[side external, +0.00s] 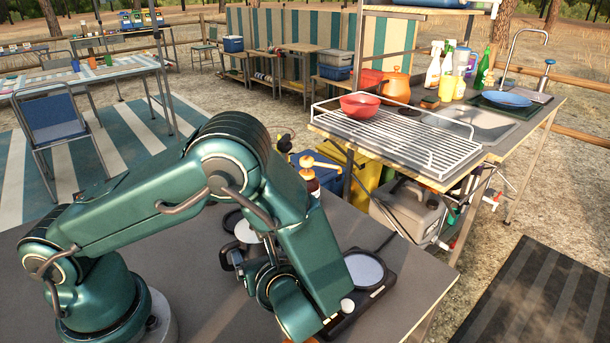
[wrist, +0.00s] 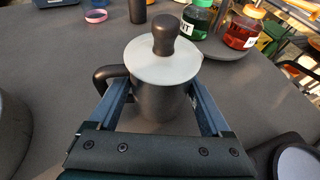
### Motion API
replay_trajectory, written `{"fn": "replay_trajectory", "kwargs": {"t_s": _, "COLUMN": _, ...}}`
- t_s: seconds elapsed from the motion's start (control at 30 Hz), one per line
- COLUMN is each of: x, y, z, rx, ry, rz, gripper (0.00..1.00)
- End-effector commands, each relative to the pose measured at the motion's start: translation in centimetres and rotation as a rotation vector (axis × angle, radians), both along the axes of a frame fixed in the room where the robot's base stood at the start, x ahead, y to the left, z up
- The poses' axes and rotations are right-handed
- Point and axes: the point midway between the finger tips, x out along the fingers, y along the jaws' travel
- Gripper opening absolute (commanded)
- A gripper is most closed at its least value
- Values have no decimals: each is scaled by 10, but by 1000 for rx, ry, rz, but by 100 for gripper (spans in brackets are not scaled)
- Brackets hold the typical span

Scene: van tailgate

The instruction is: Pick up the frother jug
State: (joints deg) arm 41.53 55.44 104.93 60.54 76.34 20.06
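The frother jug (wrist: 158,100) stands upright on the dark grey table in the wrist view. It has a dark body, a pale lid (wrist: 162,62) with a black knob, and a black handle on its left. My gripper (wrist: 157,92) is open, one finger on each side of the jug's body. Whether the fingers touch it I cannot tell. In the side external view, the jug's pale lid (side external: 247,232) shows behind my arm. My arm hides most of the jug and my fingertips there.
Bottles with green (wrist: 196,18) and red (wrist: 243,30) contents stand beyond the jug. A pink ring (wrist: 95,16) lies at the far left. A dark device with a round pale plate (side external: 364,270) sits to the right. The table left of the jug is mostly clear.

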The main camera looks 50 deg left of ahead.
Motion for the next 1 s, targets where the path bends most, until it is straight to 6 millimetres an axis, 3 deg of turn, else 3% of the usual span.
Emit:
{"fn": "replay_trajectory", "kwargs": {"t_s": 0.03, "x": 0, "y": 0, "z": 0, "rx": 0, "ry": 0, "rz": 0, "gripper": 59}}
{"fn": "replay_trajectory", "kwargs": {"t_s": 0.1, "x": 0, "y": 0, "z": 0, "rx": 0, "ry": 0, "rz": 0, "gripper": 32}}
{"fn": "replay_trajectory", "kwargs": {"t_s": 0.2, "x": 0, "y": 0, "z": 1, "rx": 1, "ry": 0, "rz": 0, "gripper": 0}}
{"fn": "replay_trajectory", "kwargs": {"t_s": 0.63, "x": 0, "y": 0, "z": 8, "rx": 0, "ry": -3, "rz": 0, "gripper": 0}}
{"fn": "replay_trajectory", "kwargs": {"t_s": 0.87, "x": 1, "y": 0, "z": 40, "rx": -4, "ry": -8, "rz": 3, "gripper": 0}}
{"fn": "replay_trajectory", "kwargs": {"t_s": 1.0, "x": -14, "y": 23, "z": 58, "rx": 1, "ry": -2, "rz": 4, "gripper": 0}}
